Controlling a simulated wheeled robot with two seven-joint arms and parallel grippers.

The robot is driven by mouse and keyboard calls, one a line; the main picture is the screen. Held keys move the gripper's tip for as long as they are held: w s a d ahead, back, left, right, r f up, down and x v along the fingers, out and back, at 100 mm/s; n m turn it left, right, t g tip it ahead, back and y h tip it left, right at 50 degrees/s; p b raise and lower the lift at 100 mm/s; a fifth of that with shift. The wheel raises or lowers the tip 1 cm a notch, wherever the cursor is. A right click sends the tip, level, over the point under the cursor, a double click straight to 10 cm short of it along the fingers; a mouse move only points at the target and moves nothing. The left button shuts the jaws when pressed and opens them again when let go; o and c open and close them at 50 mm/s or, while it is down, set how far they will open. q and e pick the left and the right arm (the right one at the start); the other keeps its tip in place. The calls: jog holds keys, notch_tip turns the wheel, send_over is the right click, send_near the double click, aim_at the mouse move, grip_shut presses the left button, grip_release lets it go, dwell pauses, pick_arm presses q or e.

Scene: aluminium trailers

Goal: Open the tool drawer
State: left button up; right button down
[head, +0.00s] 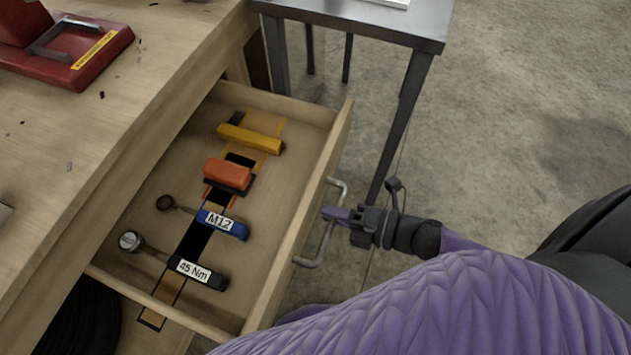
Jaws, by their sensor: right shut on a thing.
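The wooden tool drawer (278,268) is pulled well out from under the workbench, and its inside shows. A grey metal bar handle (310,264) is on its front. My right gripper (334,214) is shut on the handle near its middle, reaching in from the right. In the drawer lie a yellow tool (251,139), an orange tool (228,174), a blue-handled tool marked M12 (223,224) and a dark tool marked 45 Nm (197,272). My left gripper is not in view.
The wooden workbench top (110,130) fills the left, with a red tool (70,50) on it. A grey metal table (370,25) stands behind the drawer, its leg close to the handle. Concrete floor (520,110) is clear at the right.

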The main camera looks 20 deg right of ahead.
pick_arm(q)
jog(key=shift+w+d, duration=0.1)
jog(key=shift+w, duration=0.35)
pick_arm(e)
jog(key=shift+f+v, duration=0.25)
jog(key=shift+v, duration=0.85)
jog(key=c, duration=0.7)
grip_release()
jog(key=shift+o, duration=0.3)
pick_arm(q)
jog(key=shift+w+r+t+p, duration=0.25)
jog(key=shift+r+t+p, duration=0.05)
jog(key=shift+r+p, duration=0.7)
pick_arm(e)
jog(key=v, duration=1)
